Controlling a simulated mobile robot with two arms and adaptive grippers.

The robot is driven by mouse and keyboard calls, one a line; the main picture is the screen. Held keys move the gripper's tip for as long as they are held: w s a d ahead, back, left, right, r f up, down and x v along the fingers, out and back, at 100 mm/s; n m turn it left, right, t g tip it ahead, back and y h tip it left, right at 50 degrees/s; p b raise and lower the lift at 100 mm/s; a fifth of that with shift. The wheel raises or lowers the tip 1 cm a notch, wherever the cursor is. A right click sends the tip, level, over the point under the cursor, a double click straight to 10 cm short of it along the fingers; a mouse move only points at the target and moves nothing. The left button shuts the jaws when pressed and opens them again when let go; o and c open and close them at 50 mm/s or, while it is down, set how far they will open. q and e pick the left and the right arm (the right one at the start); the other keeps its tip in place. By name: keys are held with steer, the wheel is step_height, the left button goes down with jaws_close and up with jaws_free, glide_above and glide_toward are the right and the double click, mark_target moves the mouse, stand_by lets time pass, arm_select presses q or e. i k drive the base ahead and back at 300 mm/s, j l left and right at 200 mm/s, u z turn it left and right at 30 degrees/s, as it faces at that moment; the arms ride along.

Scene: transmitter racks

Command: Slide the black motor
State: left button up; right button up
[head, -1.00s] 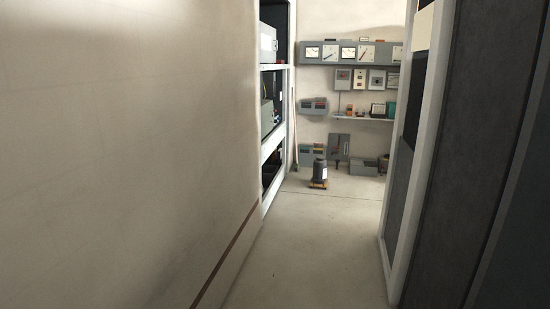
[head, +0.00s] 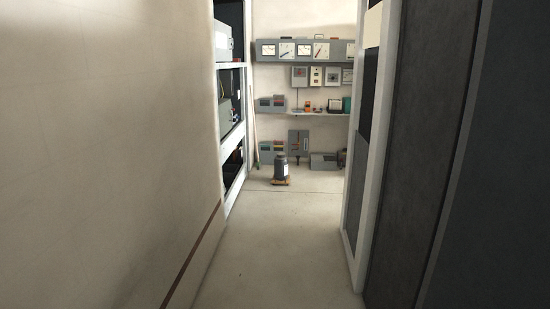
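The black motor (head: 281,168) stands upright on the floor at the far end of the aisle, on a small yellow-brown base (head: 281,182). It is dark grey to black, with a pale patch on its side, and is small in the head view. Nothing stands between me and it along the floor. Neither of my grippers shows in the head view.
A pale wall (head: 110,150) runs close on the left, with an open white-framed rack (head: 233,140) beyond it. Tall dark cabinets (head: 425,150) line the right. The floor (head: 270,245) between is clear. Wall shelves (head: 320,114) with instruments and grey boxes stand at the back.

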mark_target(281, 176)
steer(key=i+z, duration=0.1)
steer(key=i, duration=5.65)
steer(key=j, duration=0.1)
